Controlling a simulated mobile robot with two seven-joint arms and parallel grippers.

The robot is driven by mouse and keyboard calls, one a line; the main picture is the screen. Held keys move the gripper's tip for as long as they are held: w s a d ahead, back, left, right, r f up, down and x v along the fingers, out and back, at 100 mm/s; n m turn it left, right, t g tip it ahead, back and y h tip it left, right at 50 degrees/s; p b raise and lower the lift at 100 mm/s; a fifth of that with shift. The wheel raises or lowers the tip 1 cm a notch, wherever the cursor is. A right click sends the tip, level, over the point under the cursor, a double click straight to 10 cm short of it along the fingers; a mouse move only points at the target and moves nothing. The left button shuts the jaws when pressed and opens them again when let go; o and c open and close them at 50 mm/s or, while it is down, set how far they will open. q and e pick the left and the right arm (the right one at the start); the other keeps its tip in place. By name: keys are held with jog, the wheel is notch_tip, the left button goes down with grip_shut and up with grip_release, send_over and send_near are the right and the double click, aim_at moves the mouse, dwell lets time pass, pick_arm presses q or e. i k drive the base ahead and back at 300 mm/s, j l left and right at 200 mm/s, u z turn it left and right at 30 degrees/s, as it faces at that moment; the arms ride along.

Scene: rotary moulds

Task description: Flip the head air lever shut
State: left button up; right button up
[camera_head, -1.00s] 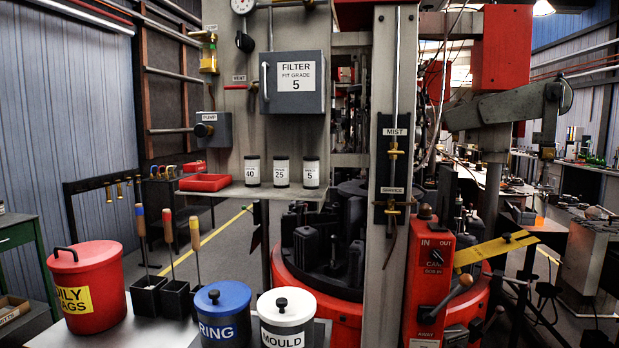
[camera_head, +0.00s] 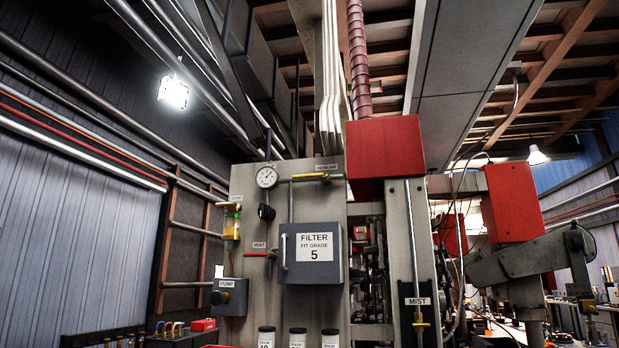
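The head air lever (camera_head: 310,176) is a small yellow handle near the top of the grey panel (camera_head: 245,190). It lies level, in line with a horizontal pipe, just under a small white label (camera_head: 326,167) whose print is hard to read. A vertical pipe drops from that line behind the filter box. Neither of my grippers is in view.
A round gauge (camera_head: 267,177) sits left of the lever, and a red box (camera_head: 385,155) projects at its right. Below are the grey filter box (camera_head: 311,252), the red vent lever (camera_head: 259,254) and the pump box (camera_head: 229,297). The space before the panel looks clear.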

aim_at(323, 175)
jog(key=u, duration=1.95)
jog(key=k+l, duration=0.4)
jog(key=l, duration=0.15)
